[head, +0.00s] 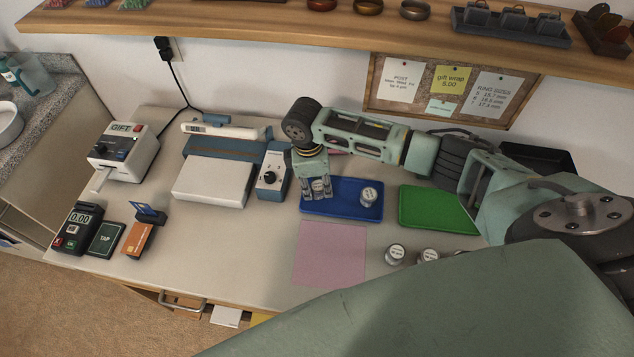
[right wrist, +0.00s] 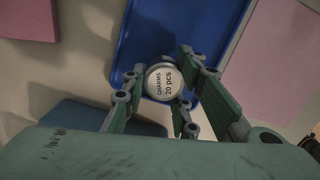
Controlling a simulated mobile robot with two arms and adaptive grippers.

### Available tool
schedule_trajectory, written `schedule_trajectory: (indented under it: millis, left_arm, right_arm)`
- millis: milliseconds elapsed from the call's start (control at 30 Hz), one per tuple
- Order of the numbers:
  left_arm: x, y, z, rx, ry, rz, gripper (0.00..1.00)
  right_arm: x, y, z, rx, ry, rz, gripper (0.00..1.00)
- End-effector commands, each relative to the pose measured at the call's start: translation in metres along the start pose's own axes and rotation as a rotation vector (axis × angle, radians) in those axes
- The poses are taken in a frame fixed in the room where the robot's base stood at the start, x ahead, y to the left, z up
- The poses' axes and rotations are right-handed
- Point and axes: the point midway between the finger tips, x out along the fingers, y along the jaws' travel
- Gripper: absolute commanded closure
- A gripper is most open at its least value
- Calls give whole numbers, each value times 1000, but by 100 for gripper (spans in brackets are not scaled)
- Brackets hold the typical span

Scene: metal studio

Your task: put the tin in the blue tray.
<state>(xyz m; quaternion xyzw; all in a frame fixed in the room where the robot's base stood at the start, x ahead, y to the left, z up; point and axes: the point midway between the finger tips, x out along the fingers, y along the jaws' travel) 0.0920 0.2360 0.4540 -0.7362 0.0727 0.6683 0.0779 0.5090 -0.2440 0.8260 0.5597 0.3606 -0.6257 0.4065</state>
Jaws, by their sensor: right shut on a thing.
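My right gripper (head: 316,190) points down at the left part of the blue tray (head: 345,211). It is shut on a small round tin (head: 318,186) with a white lid. In the right wrist view the held tin (right wrist: 165,80) reads "CHARMS 20 pcs" and sits between the fingers, in front of the blue tray (right wrist: 180,28). I cannot tell whether its bottom touches the tray floor. Another similar tin (head: 369,197) stands in the right part of the blue tray. My left gripper is not in view.
A green tray (head: 437,208) lies to the right. Several tins (head: 396,254) stand in front, beside a pink sheet (head: 330,253). Left of the blue tray are a blue-grey device with a dial (head: 271,176) and a white-plated machine (head: 214,181). A black tray (head: 540,157) is behind my arm.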

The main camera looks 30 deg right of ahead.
Motion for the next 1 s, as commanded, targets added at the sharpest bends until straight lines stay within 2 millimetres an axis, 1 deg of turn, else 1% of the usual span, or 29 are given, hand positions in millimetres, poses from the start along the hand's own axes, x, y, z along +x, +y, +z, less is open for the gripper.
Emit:
schedule_trajectory:
  millis: [67,100,300,567,700,767,867,1000]
  left_arm:
    - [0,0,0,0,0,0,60]
    - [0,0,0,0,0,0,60]
    - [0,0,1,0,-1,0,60]
    - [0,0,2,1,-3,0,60]
    - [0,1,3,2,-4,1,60]
    - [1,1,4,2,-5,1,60]
    - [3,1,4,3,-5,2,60]
    - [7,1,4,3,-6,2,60]
  right_arm:
    - [2,0,0,0,0,0,100]
    - [3,0,0,0,1,0,73]
    - [2,0,0,0,0,0,55]
    - [2,0,0,0,0,0,55]
    - [-4,1,0,1,1,2,55]
    - [-11,2,0,0,3,4,55]
    - [-29,2,0,-1,3,4,55]
    - [-60,2,-1,-1,5,5,55]
